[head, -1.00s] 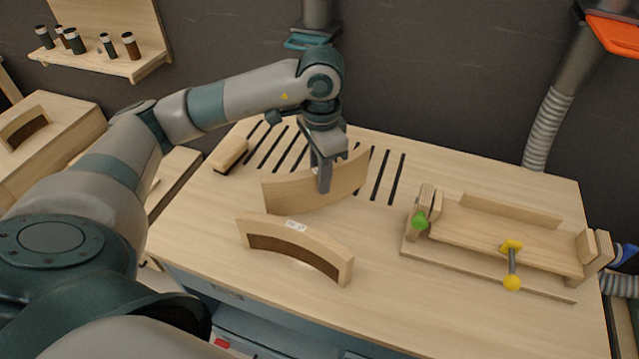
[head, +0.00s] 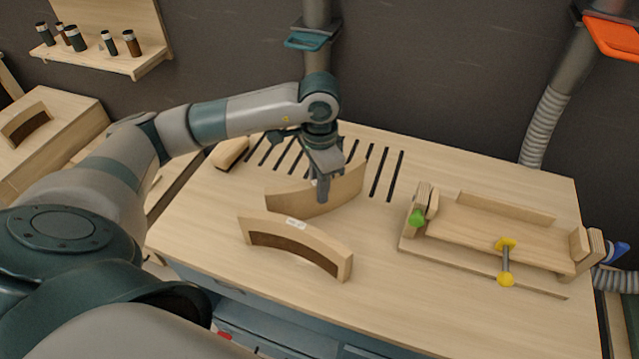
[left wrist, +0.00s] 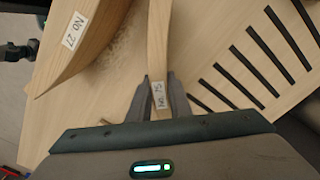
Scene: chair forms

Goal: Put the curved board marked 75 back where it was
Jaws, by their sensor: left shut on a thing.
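The curved board marked 75 (head: 345,190) is a pale wooden arc. My left gripper (head: 322,190) is shut on it from above, near its middle. In the left wrist view the board (left wrist: 159,35) runs up between the fingers (left wrist: 159,88), and its label, which seems to read No 75, shows at the fingers. I cannot tell whether its lower edge touches the table. The dark slots (head: 385,175) in the tabletop lie behind and on both sides of it. My right gripper is not in view.
A second curved board (head: 335,255), marked No 27 in the left wrist view (left wrist: 85,30), stands just in front, apart from the held one. A wooden jig (head: 480,245) with green and yellow clamps is at the right. A small block (head: 230,152) lies left of the slots.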

